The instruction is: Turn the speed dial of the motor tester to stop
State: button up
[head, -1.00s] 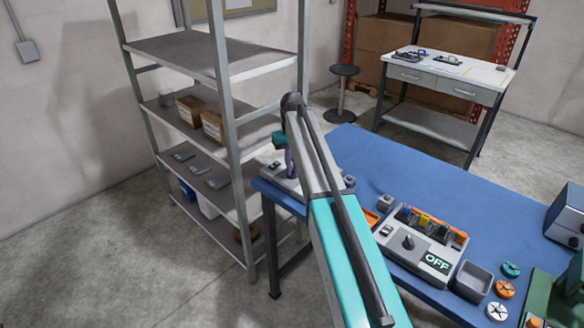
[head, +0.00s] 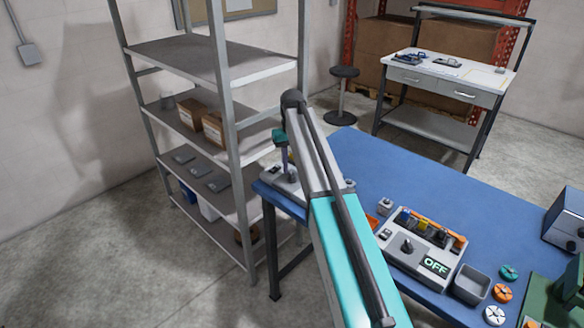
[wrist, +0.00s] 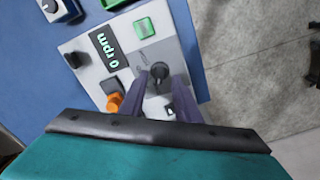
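The motor tester (wrist: 92,68) is a light grey box with a lit display (wrist: 112,49) reading "0 rpm". It stands at the left end of the blue table in the head view (head: 279,184), partly hidden by my arm. Its dark speed dial (wrist: 160,71) sits on a grey panel whose lettering is too small to read. My gripper (wrist: 162,82) is over the dial, its two purple fingers apart on either side of it. It looks open, with slight gaps beside the knob. My gripper also shows above the tester in the head view (head: 286,168).
Another device (head: 418,246) with an "OFF" display stands farther right on the blue table (head: 395,185). A metal shelf (head: 232,130) stands close left of the table.

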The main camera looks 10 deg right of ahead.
aim_at(292, 175)
notch_tip(292, 175, up, 11)
jog(key=p, duration=0.5)
dwell(0.4)
